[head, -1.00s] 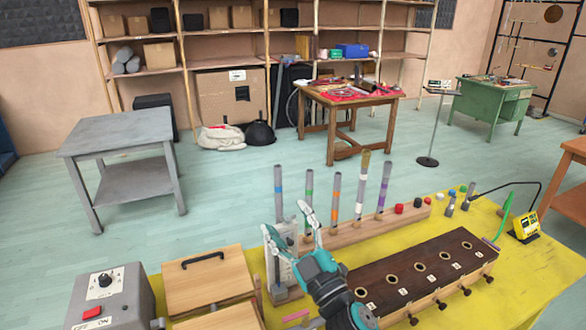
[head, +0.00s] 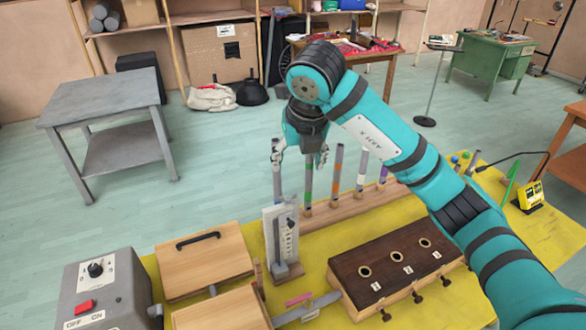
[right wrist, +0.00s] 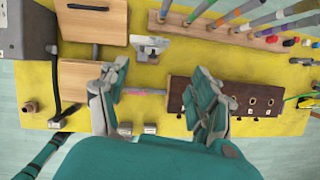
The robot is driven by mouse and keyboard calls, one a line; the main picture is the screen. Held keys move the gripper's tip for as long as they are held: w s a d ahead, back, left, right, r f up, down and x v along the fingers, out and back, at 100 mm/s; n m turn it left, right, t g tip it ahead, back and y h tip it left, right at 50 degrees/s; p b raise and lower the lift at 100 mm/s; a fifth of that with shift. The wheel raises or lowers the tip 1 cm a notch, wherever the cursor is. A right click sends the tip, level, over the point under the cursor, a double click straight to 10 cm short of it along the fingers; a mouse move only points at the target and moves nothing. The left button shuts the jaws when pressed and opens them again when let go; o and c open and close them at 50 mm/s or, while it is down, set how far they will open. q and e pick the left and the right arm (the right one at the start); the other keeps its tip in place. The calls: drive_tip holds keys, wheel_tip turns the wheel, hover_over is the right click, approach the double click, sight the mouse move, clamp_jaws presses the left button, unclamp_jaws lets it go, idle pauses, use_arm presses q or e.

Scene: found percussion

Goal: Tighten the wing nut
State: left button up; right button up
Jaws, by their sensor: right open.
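I cannot make out a wing nut clearly in either view. An upright pale plate with a dark scale (head: 281,235) stands on the yellow mat; from above it shows in the right wrist view (right wrist: 150,46). A long dark-topped wooden box (head: 400,262) has round holes and small dark knobs (head: 418,297) along its front; it also shows in the right wrist view (right wrist: 250,97). My right gripper (head: 299,156) is open and empty, pointing down above and behind the plate in the head view. Its spread fingers show in the right wrist view (right wrist: 160,104). My left gripper is not in view.
Coloured-band tubes stand in a wooden rail (head: 350,206) behind the box. Two wooden boxes (head: 203,258) and a grey switch box (head: 108,290) fill the left. A pink bar (head: 298,299) lies in front of the plate. My right arm hides part of the dark-topped box.

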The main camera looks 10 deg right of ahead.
sight(288, 198)
drive_tip(key=p+x, duration=0.4)
drive_tip(key=x, duration=1.3)
drive_tip(key=shift+a+f, duration=0.1)
drive_tip(key=shift+a, duration=0.05)
drive_tip(key=c, duration=1.1)
drive_tip(key=shift+a+m+h, duration=0.2)
drive_tip(key=shift+m+h, duration=0.2)
drive_tip(key=shift+m, duration=0.8)
drive_tip(key=shift+m+h, duration=0.3)
drive_tip(key=shift+m, duration=0.4)
